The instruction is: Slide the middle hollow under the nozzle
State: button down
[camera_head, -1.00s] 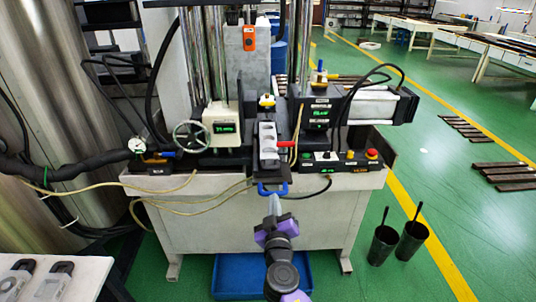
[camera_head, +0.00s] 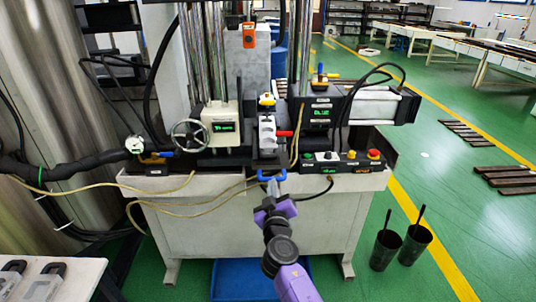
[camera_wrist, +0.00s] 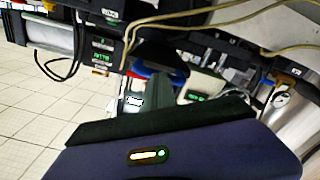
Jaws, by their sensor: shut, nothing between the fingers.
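The grey mould strip (camera_head: 267,134) with its row of hollows lies on the dark slide at the middle of the machine, pointing away from me. Its far end is close under the yellow-topped nozzle (camera_head: 267,99); I cannot tell which hollow lies under the tip. A blue handle (camera_head: 285,176) is at the slide's near end and also shows in the wrist view (camera_wrist: 158,67). My gripper (camera_head: 272,184) is shut and empty, its tips at the handle, seemingly against it. Contact is hard to confirm. In the wrist view the fingers partly hide the handle.
A handwheel (camera_head: 191,136) stands left of the slide. A red lever (camera_head: 284,133) and a button panel (camera_head: 340,160) are on the right. Hoses hang along the machine's front edge. A blue tray (camera_head: 235,280) lies below, and two black pots (camera_head: 385,247) stand on the floor.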

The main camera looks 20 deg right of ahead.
jog(key=shift+b+x, duration=0.55)
jog(key=shift+x, duration=0.55)
jog(key=shift+b+x, duration=0.65)
jog(key=shift+x, duration=0.3)
jog(key=shift+s, duration=0.1)
dwell(0.4)
jog(key=p+v, duration=0.1)
jog(key=v, duration=0.6)
